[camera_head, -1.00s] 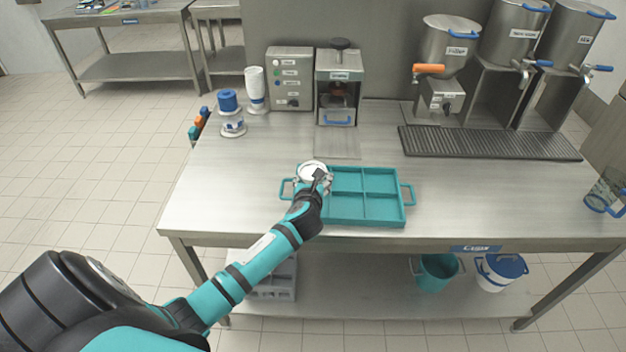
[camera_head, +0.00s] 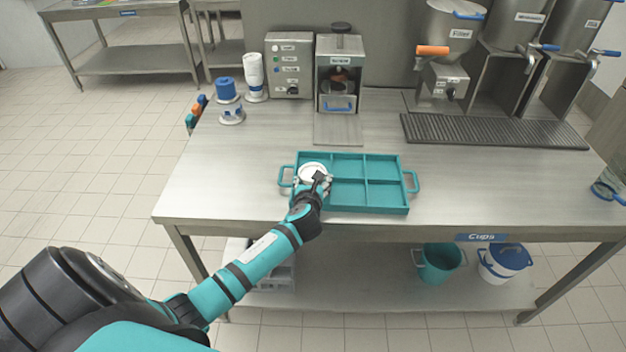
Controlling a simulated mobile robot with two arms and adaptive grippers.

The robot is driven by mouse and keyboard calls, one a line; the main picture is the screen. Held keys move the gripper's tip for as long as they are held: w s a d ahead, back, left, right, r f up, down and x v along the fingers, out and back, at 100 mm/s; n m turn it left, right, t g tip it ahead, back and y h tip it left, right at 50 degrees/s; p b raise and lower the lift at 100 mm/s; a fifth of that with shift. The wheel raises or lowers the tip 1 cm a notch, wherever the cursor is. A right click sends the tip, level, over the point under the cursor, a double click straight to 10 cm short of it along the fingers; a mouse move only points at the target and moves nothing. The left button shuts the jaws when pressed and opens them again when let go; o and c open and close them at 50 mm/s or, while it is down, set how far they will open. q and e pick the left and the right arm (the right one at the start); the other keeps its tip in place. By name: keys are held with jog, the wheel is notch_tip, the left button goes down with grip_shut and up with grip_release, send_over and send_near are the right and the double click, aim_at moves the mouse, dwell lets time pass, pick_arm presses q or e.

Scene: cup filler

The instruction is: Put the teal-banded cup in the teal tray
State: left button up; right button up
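The teal tray (camera_head: 388,209) lies on the steel table, with handles at both ends and several compartments. A white round cup top (camera_head: 312,171) shows at the tray's left end, over or in the left compartments. I cannot tell whether the cup rests on the tray floor, and its teal band is not visible. My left gripper (camera_head: 318,184) is at the near right side of the cup, with its fingers against or around it. The fingers are small and partly hidden, so their opening is unclear. My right gripper is not in view.
A drip grate (camera_head: 490,131) and steel dispensers stand at the back right. A sealing machine (camera_head: 338,75) and a control box (camera_head: 289,66) stand at the back. Blue and white stacks (camera_head: 227,90) stand at the back left.

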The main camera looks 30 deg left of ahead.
pick_arm(q)
jog(key=shift+f, duration=0.3)
jog(key=o, duration=1.6)
jog(key=shift+s+d, duration=0.1)
jog(key=v, duration=1.1)
jog(key=shift+s+r, duration=0.2)
jog(key=shift+s, duration=0.15)
jog(key=shift+d, duration=0.1)
